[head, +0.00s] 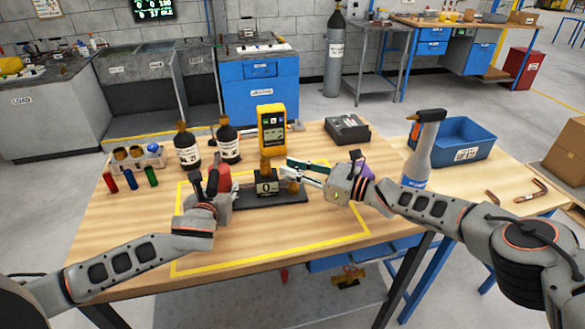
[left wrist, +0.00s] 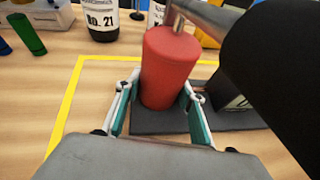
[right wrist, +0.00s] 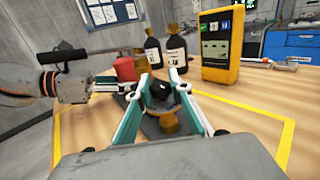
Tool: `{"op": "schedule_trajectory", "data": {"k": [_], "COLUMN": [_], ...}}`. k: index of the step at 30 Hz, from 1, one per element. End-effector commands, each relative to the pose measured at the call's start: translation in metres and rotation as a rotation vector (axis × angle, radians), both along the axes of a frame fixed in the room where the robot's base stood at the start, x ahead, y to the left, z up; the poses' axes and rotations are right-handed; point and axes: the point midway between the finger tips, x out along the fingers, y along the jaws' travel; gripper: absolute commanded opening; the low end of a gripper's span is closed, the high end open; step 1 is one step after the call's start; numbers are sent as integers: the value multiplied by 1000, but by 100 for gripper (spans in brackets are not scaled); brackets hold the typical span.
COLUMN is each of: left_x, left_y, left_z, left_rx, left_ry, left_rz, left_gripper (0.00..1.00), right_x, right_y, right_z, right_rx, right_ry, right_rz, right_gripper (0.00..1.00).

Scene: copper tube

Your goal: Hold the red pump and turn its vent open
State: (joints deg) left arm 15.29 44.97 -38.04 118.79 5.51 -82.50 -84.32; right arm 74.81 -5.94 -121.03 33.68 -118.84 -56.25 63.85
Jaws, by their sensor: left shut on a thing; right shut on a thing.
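The red pump (head: 223,181) stands at the left end of a dark base plate (head: 284,197) on the bench. My left gripper (left wrist: 163,95) is shut around the pump's red body (left wrist: 170,72), with a teal-and-white finger on each side. A boxy gauge (head: 267,187) reading 0 sits on the plate beside the pump. My right gripper (head: 295,172) reaches in from the right at the plate's other end. In the right wrist view its fingers (right wrist: 160,95) are shut on a dark knob (right wrist: 161,90) above a brass fitting (right wrist: 168,121). The knob's contact faces are partly hidden.
Two dark bottles (head: 187,150) and a yellow meter (head: 271,130) stand behind the plate. Small red, blue and green cylinders (head: 130,179) are at the left. A spray bottle (head: 420,150) and blue bin (head: 465,140) are right. The yellow-taped front area is clear.

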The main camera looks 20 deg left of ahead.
Motion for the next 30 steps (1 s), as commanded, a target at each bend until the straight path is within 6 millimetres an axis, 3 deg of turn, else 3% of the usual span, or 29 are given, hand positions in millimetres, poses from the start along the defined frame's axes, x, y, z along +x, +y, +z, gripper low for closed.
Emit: {"op": "schedule_trajectory", "data": {"k": [10,11,12,23,30], "left_x": [0,0,0,0,0], "left_y": [-4,-4,-4,-2,-1], "left_z": [1,1,1,1,1], "left_rx": [-12,-12,-12,-9,-8], "left_ry": [-3,-3,-3,-3,-2], "left_rz": [-6,-6,-5,-2,-1], "left_gripper": [0,0,0,0,0], "right_x": [-2,-2,-2,0,-2], "right_y": [1,1,1,-1,-19], "right_z": [-1,-1,-1,0,0], "right_rx": [-3,-3,-2,-1,-2], "right_ry": [2,2,1,0,0], "right_rz": [9,9,8,4,3], "right_gripper": [0,28,38,38,38]}}
